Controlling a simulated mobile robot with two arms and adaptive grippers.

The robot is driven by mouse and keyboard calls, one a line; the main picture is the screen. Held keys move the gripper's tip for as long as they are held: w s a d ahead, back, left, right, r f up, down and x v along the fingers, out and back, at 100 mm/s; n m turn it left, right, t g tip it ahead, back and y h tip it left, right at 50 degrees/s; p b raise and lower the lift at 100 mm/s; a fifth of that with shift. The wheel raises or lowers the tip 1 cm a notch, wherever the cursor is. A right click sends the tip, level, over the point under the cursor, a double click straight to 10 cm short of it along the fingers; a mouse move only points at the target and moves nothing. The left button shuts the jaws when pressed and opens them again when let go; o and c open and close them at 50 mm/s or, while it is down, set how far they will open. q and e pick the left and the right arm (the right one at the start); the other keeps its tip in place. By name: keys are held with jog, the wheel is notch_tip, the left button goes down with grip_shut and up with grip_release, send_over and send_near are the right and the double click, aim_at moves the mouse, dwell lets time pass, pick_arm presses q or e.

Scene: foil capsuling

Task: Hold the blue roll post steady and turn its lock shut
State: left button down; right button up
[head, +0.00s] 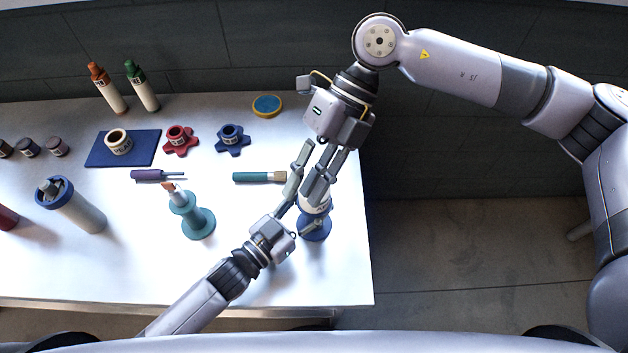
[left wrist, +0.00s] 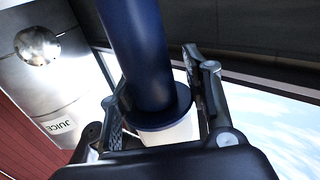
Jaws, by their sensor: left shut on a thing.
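The blue roll post (head: 314,229) stands near the table's right edge, with its round blue base showing and a white labelled band (head: 315,206) above it. My left gripper (head: 302,193) reaches it from the lower left. In the left wrist view the blue shaft (left wrist: 140,55), its flange and a white part below lie between my left fingers, which are shut on the post. My right gripper (head: 318,187) comes down from above, its fingers close together at the post's top. They hide the lock, and I cannot tell whether they grip it.
A teal post (head: 196,219), a grey cylinder with a blue ring (head: 80,211) and a green-handled tool (head: 256,177) stand or lie to the left. Blue (head: 232,139) and red (head: 179,141) star-shaped holders are farther back. The table's right edge is close to the post.

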jog(key=w+d+f+m+t+y, duration=0.3)
jog(key=d+m+y, duration=0.35)
jog(key=m, duration=0.55)
jog(key=w+d+f+m+t+y, duration=0.1)
jog(key=d+f+m+t+y, duration=0.45)
jog(key=m, duration=0.55)
jog(key=shift+g, duration=0.95)
jog(key=a, duration=0.7)
jog(key=a+r, duration=0.1)
jog(key=a, duration=0.2)
jog(key=shift+w+a, duration=0.3)
jog(key=shift+w, duration=0.05)
jog(key=shift+c, duration=0.4)
grip_shut()
jog(key=shift+w+d, duration=0.1)
